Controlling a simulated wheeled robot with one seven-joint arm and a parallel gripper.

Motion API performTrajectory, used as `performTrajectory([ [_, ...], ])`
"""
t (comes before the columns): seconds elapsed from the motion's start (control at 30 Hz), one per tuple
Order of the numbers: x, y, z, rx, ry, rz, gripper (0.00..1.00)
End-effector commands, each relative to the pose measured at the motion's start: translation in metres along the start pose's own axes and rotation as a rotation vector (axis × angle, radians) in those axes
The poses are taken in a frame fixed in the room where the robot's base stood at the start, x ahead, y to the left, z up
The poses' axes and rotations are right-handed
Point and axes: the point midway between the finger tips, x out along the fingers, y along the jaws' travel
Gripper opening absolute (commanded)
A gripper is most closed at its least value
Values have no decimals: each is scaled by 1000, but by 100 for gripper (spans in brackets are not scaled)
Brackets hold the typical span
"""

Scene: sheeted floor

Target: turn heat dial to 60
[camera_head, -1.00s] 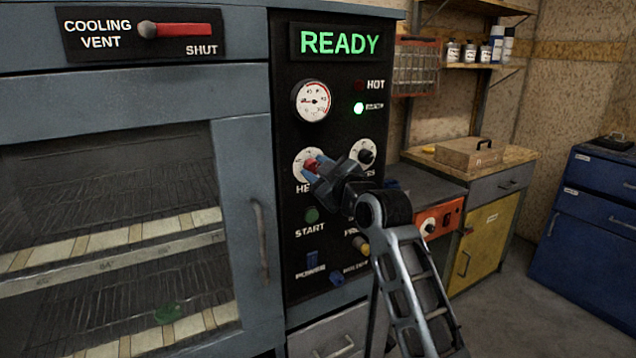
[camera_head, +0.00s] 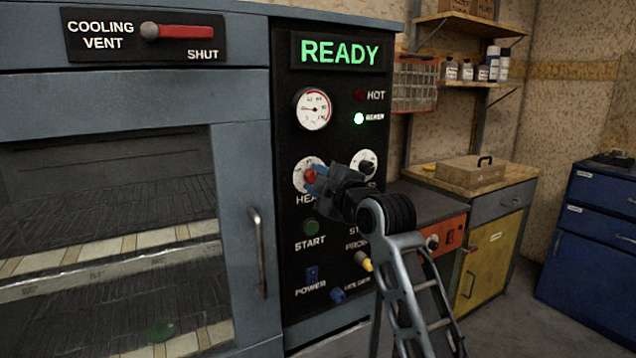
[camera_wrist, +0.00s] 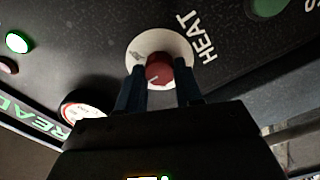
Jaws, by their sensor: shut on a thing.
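The heat dial (camera_head: 311,176) is a red knob on a white round scale plate, on the black control panel, left of a second dial. In the wrist view the red knob (camera_wrist: 159,70) sits between the two blue fingers of my gripper (camera_wrist: 162,88), which is shut on it. My gripper (camera_head: 318,180) reaches the dial from the right in the head view and covers part of its scale and label. A pale pointer mark shows on the knob, but the scale numbers are too small to read.
The second dial (camera_head: 364,166) sits close on the right. Below are a green START button (camera_head: 310,227), a POWER switch (camera_head: 312,273) and a yellow probe plug (camera_head: 363,260). A gauge (camera_head: 313,109) and a lit READY sign (camera_head: 340,52) are above. The oven door handle (camera_head: 259,252) stands out at left.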

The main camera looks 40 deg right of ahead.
Motion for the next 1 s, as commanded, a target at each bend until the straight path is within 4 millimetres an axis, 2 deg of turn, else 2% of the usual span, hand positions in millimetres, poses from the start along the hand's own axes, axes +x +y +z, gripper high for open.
performTrajectory([
  [0.3,0,0,-1,-1,2,-1,5],
  [0.33,0,0,-1,0,2,-1,37],
  [0.57,0,0,-1,0,1,0,59],
  [0.87,-2,-1,0,0,0,0,61],
  [1.0,-18,-1,0,1,0,1,61],
])
